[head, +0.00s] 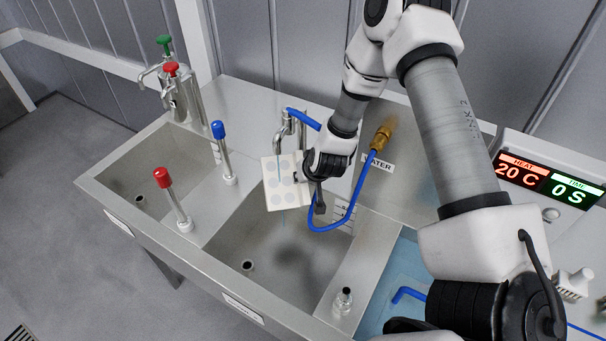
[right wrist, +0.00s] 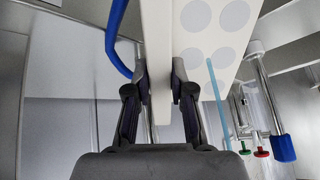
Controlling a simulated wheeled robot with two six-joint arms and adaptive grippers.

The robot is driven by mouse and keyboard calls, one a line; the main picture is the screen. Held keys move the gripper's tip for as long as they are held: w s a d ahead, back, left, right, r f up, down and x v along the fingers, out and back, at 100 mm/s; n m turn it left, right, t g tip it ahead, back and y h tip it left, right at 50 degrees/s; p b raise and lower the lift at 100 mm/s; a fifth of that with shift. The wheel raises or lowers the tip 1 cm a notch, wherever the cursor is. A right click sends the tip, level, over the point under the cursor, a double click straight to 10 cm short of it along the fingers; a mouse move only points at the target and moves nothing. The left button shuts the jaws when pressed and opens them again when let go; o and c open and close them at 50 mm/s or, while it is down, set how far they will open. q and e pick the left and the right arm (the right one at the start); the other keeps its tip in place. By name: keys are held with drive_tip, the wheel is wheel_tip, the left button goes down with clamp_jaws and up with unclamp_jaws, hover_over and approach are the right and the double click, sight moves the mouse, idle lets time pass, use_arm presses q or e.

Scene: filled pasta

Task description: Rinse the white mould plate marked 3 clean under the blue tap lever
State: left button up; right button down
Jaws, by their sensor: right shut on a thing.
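The white mould plate (head: 285,183), with rows of grey round spots, is held tilted over the right basin, below the steel tap (head: 284,130). My right gripper (head: 312,180) is shut on the plate's right edge; the right wrist view shows both fingers (right wrist: 162,85) pinching the plate (right wrist: 215,60). A thin light-blue water stream (head: 279,160) runs down at the plate's spotted face and also shows in the right wrist view (right wrist: 217,100). The blue tap lever (head: 218,130) stands upright on the divider between the basins. I cannot read a number on the plate. My left gripper is out of view.
A red lever (head: 162,177) stands nearer on the divider. Steel canisters (head: 180,95) with red and green tops stand behind the left basin. A blue hose (head: 350,205) loops beside my right gripper from a brass fitting (head: 380,138). A display (head: 545,185) reads 20C and 0 S.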

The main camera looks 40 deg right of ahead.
drive_tip(key=s+a+r+p, duration=0.2)
drive_tip(key=s+p, duration=0.1)
drive_tip(key=s, duration=0.8)
drive_tip(key=shift+s+a, duration=0.15)
drive_tip(key=shift+s, duration=0.2)
idle(1.1)
